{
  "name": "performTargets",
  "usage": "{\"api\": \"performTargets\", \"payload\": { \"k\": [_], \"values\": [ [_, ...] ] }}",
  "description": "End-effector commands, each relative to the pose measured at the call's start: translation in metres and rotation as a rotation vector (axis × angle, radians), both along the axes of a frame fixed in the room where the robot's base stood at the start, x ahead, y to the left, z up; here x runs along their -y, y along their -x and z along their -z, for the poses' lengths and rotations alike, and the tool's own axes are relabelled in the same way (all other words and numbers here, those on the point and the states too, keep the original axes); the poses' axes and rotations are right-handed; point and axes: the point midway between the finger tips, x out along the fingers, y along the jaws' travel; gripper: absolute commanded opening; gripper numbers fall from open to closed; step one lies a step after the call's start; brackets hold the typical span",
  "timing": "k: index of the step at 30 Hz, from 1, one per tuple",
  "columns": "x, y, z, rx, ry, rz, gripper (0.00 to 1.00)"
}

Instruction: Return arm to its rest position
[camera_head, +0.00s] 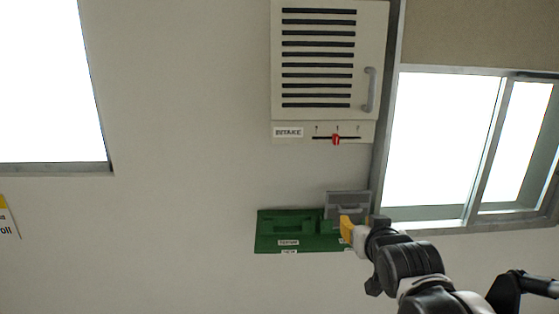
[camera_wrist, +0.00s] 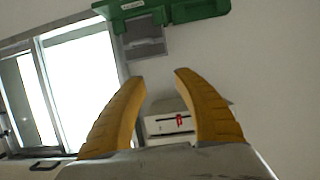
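My gripper (camera_head: 346,228) shows at the end of my arm in the lower right of the head view, with its yellow fingers in front of the right part of a green panel. In the wrist view my gripper (camera_wrist: 159,76) has its two yellow fingers spread apart. Nothing is held between them; only the wall and a pale cabinet show in the gap behind. Whether the fingers touch the panel cannot be told from the head view.
The green labelled panel (camera_head: 275,243) is on the wall, with a grey plate (camera_head: 347,199) at its right. Above is a pale slotted cabinet (camera_head: 281,113) with a handle and red slider (camera_head: 336,140).

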Motion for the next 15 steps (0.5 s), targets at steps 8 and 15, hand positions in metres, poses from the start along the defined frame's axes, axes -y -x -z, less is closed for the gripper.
{"api": "performTargets", "payload": {
  "k": [8, 15],
  "values": [
    [-0.003, 0.125, 0.186, -0.361, -0.007, -0.007, 0.36],
    [-0.008, 0.202, 0.272, -0.565, -0.014, -0.027, 0.36]
  ]
}}
